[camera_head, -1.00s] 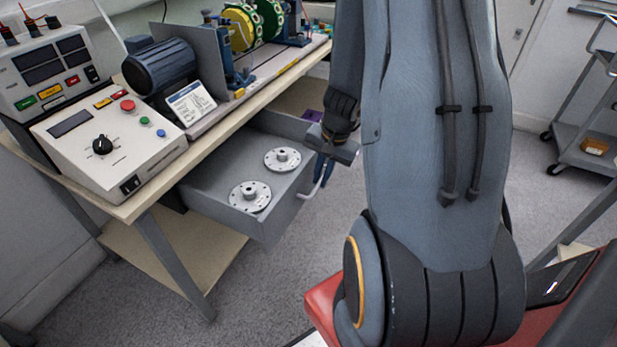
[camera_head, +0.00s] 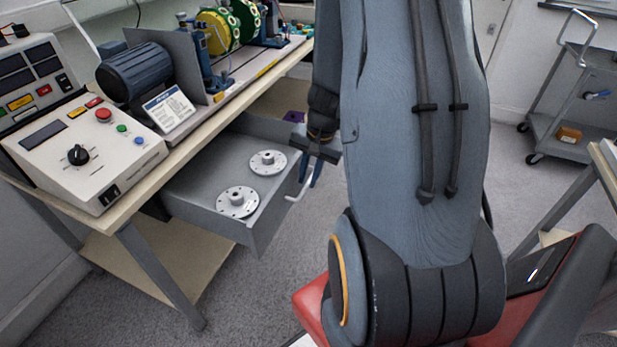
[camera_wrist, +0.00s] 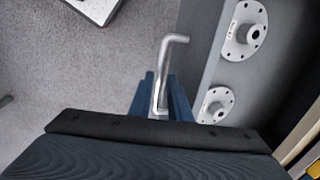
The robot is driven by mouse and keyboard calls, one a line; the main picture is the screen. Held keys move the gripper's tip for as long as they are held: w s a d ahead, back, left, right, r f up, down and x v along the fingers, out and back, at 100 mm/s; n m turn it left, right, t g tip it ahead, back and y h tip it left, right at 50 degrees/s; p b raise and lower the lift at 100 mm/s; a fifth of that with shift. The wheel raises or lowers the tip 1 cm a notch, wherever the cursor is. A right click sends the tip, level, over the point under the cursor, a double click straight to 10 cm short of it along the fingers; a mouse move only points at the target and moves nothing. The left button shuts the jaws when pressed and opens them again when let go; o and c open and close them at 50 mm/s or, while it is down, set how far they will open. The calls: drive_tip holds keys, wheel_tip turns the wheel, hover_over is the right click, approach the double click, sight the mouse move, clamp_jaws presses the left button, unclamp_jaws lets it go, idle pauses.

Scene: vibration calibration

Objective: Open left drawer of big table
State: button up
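The big table (camera_head: 125,225) stands at left, and its grey drawer (camera_head: 215,218) is pulled out with two metal discs inside, a near one (camera_head: 238,203) and a far one (camera_head: 267,162). The drawer's silver bar handle (camera_head: 297,192) is on its front. My gripper (camera_head: 310,172) is at this handle, pointing down, with its blue fingers on either side of the bar. In the wrist view the handle (camera_wrist: 172,42) runs between the two fingers (camera_wrist: 160,92). They look slightly apart around it, open rather than clamped. The lower end of the handle is hidden.
A control box (camera_head: 85,150), a motor (camera_head: 148,70) and a sign (camera_head: 168,108) stand on the tabletop. A cart (camera_head: 565,135) stands at the far right. Grey floor (camera_head: 265,290) is clear in front of the drawer. My arm hides part of the middle.

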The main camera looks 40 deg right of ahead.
wheel_tip(320, 180, up, 7)
drive_tip(key=s+p, duration=0.1)
drive_tip(key=shift+s+d, duration=0.15)
drive_tip(key=shift+d, duration=0.2)
idle(0.3)
drive_tip(key=s+a+r+n, duration=0.2)
drive_tip(key=a+n, duration=0.2)
drive_tip(key=a, duration=0.2)
drive_tip(key=s+a+r+n+g, duration=0.1)
drive_tip(key=s+a+r+n, duration=0.2)
drive_tip(key=a, duration=0.4)
drive_tip(key=s+a+r+n+h, duration=0.1)
drive_tip(key=s+a+r+n, duration=0.1)
drive_tip(key=a, duration=0.4)
drive_tip(key=s+n, duration=0.1)
drive_tip(key=n, duration=0.1)
drive_tip(key=shift+s+a+r+n+g, duration=0.2)
drive_tip(key=shift+s+r+n+g, duration=0.1)
drive_tip(key=shift+r, duration=0.1)
drive_tip(key=shift+w, duration=0.1)
